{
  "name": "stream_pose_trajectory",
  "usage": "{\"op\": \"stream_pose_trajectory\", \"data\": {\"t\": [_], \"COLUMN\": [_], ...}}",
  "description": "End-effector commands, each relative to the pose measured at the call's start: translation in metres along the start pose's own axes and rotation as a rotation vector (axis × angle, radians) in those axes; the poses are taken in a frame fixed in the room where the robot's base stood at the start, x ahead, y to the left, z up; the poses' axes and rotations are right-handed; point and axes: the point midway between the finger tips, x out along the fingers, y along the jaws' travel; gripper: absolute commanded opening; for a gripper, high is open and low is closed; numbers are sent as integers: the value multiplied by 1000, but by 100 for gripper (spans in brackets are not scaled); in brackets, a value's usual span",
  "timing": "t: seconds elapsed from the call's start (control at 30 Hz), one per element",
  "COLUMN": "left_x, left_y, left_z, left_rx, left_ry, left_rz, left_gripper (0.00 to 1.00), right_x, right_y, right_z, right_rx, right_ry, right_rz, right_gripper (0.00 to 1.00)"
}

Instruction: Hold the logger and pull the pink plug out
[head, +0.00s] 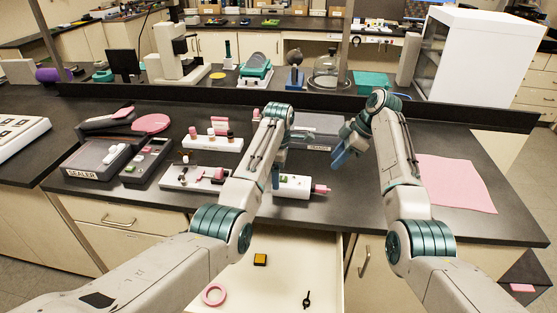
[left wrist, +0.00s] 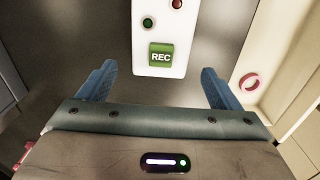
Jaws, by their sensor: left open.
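The logger is a white box (head: 294,186) lying near the front of the dark bench in the head view. The pink plug (head: 320,189) sticks out of its right end. In the left wrist view the logger (left wrist: 160,20) shows a green REC button; the plug is outside that view. My left gripper (left wrist: 156,88) is open, its blue fingers on either side of the logger's near end, with gaps to both sides. In the head view its forearm hides most of it. My right gripper (head: 345,154) hangs above the bench, right of and behind the plug, apart from it; its finger gap is unclear.
An open drawer (head: 330,262) below the bench edge holds a pink tape ring (head: 213,294) and small items. A white rack with pink pieces (head: 196,178) lies left of the logger. A pink cloth (head: 455,184) lies at right. Bench between plug and cloth is clear.

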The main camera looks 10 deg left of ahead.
Motion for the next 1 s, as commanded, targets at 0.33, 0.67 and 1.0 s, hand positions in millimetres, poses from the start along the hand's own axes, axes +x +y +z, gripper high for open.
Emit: {"op": "stream_pose_trajectory", "data": {"t": [0.33, 0.67, 1.0], "left_x": [46, 51, 50], "left_y": [0, 0, 0], "left_z": [0, 0, 0], "left_rx": [0, 0, 0], "left_ry": [0, 0, 1], "left_rz": [0, 1, 1], "left_gripper": [85, 85, 56], "right_x": [0, 0, 0], "right_y": [0, 0, 0], "right_z": [0, 0, 0], "right_rx": [0, 0, 0], "right_ry": [0, 0, 0], "right_rz": [0, 0, 0], "right_gripper": [36, 36, 36]}}
